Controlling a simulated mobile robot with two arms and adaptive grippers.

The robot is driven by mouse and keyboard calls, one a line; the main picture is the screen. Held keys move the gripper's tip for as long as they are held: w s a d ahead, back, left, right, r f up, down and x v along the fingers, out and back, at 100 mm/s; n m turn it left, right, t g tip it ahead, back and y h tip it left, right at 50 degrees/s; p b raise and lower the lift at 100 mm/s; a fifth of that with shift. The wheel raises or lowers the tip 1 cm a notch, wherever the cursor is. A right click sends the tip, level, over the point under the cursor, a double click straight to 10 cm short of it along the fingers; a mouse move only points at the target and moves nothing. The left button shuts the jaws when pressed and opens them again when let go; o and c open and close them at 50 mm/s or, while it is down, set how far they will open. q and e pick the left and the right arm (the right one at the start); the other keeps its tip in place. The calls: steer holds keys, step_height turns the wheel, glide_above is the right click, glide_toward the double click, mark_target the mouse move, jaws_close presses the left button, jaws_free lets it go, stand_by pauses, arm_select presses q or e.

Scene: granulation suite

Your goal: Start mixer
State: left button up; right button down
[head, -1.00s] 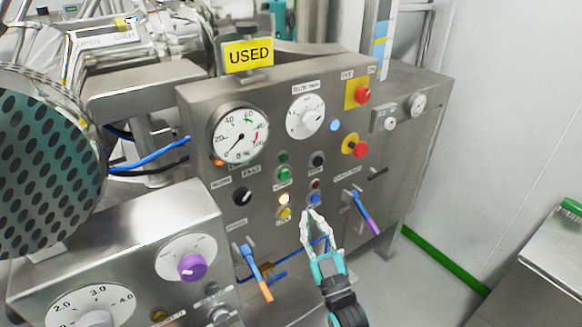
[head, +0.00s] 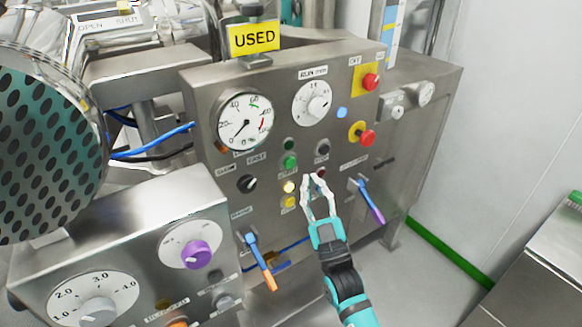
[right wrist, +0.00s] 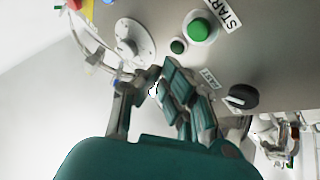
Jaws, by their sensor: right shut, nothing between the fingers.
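The mixer control panel (head: 215,170) fills the middle of the head view. Its green button (head: 290,161), with a dark green lamp (head: 289,144) above, sits left of centre. In the right wrist view the green button (right wrist: 200,29) is beside a START label (right wrist: 222,13). A black button (head: 322,149) is right of it in the head view. My right gripper (head: 313,178) is shut and empty in front of the panel, below and right of the green button, its tips near the small red lamp (head: 321,172). My left gripper is not in view.
Red knobs on yellow plates (head: 370,82) (head: 366,137) are at the panel's right. A blue-orange lever (head: 259,262) and a blue-purple lever (head: 370,203) stick out on either side of my right arm. A lower box (head: 130,265) with dials stands front left. Open floor lies right.

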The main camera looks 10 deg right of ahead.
mark_target(289, 163)
steer(key=shift+w+a+b, duration=0.3)
steer(key=shift+w, duration=0.55)
steer(key=shift+w+a+b, duration=0.3)
steer(key=shift+w+b, duration=0.05)
steer(key=shift+w, duration=0.45)
steer(key=shift+w+a+b, duration=0.3)
steer(key=shift+w, duration=0.55)
steer(key=shift+w+a, duration=0.2)
steer(key=shift+w, duration=0.2)
